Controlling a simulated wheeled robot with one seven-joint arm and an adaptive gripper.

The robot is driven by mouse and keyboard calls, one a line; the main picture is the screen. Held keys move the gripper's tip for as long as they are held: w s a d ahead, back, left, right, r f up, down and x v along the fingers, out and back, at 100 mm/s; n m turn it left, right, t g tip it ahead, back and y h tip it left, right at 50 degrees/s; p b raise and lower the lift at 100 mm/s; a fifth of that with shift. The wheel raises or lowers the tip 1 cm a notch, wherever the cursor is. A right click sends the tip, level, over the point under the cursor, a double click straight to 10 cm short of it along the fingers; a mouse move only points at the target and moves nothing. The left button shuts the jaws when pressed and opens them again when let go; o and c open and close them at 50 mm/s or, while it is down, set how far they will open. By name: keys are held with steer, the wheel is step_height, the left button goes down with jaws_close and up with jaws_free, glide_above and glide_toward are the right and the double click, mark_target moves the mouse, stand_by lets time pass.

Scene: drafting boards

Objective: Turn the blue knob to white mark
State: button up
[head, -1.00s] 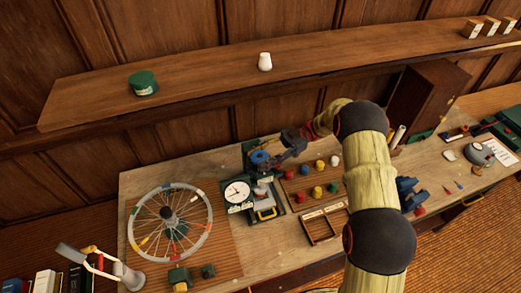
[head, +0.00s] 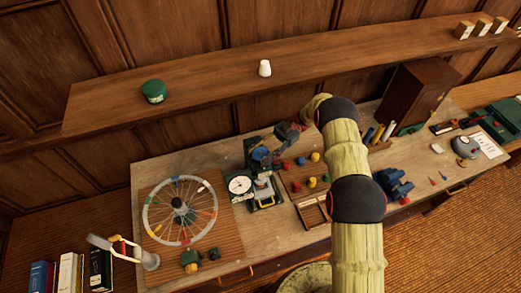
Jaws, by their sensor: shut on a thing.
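The blue knob (head: 260,153) sits at the back of a dark green panel on the desk, behind a round white dial (head: 240,185). My gripper (head: 270,157) reaches down to it from the upper right and is shut on it, its fingers at the knob's right side. The fingers and knob overlap at this size, so the exact grip is hard to see. I cannot make out the white mark or which way the knob points.
A spoked wheel (head: 148,212) stands left of the panel. Coloured knobs (head: 311,182) and an open wooden tray (head: 311,214) lie to the right. A dark wooden box (head: 411,92) stands at the back right. A shelf (head: 210,84) runs above the desk.

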steer(key=shift+w+r, duration=0.1)
steer(key=shift+r, duration=0.05)
steer(key=o, duration=1.2)
steer(key=shift+c, duration=0.2)
steer(key=b, duration=0.4)
steer(key=shift+f+t, duration=0.3)
steer(key=shift+f, duration=0.1)
steer(key=m+t+y+b, duration=0.2)
steer(key=b, duration=0.7)
steer(key=m+t+b, duration=0.1)
steer(key=t+b, duration=0.1)
steer(key=b, duration=0.3)
steer(key=shift+m+y, duration=0.3)
steer(key=shift+y, duration=0.1)
